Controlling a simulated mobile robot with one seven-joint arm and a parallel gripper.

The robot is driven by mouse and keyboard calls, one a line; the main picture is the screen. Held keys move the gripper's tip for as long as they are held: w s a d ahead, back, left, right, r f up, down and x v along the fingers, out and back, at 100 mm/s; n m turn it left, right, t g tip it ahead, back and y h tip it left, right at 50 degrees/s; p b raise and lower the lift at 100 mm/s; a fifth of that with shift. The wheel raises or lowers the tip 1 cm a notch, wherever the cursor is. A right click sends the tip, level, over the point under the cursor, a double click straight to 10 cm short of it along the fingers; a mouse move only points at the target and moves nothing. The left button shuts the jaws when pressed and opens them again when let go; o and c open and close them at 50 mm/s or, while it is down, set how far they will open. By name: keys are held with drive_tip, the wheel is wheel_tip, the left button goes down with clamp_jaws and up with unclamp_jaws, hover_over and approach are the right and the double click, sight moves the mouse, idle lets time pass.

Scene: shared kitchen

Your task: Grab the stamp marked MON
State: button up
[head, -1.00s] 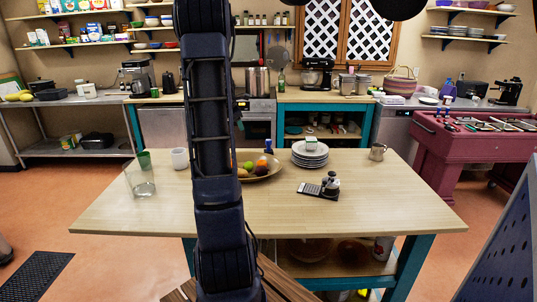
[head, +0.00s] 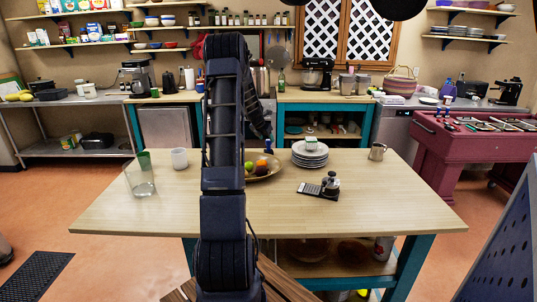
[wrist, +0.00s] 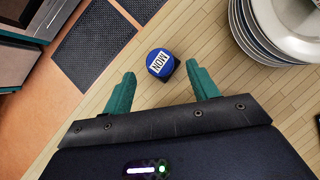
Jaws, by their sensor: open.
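The stamp (wrist: 160,63) has a round blue top with a white label and a dark base. From the wrist the label reads upside down as MON. It stands on the wooden table (wrist: 220,88). In the head view the stamp (head: 268,146) is a small blue shape at the table's far edge, behind the fruit bowl. My gripper (wrist: 160,71) is open and empty, with its green fingers on either side of the stamp in the wrist picture. The height gap between fingertips and stamp is hard to judge. In the head view my arm hides most of the gripper.
The fruit bowl (head: 257,173) stands just in front of the stamp. A stack of plates (head: 310,158) is close to its right. A black device (head: 318,191) with a small jar-like thing lies nearer. A white mug (head: 179,158) and a glass (head: 141,182) stand left. The table front is clear.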

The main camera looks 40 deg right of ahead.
sight(268, 140)
drive_tip(key=shift+x, duration=3.25)
drive_tip(key=shift+d, duration=0.1)
drive_tip(key=shift+c, duration=0.2)
drive_tip(key=shift+r, duration=0.1)
clamp_jaws()
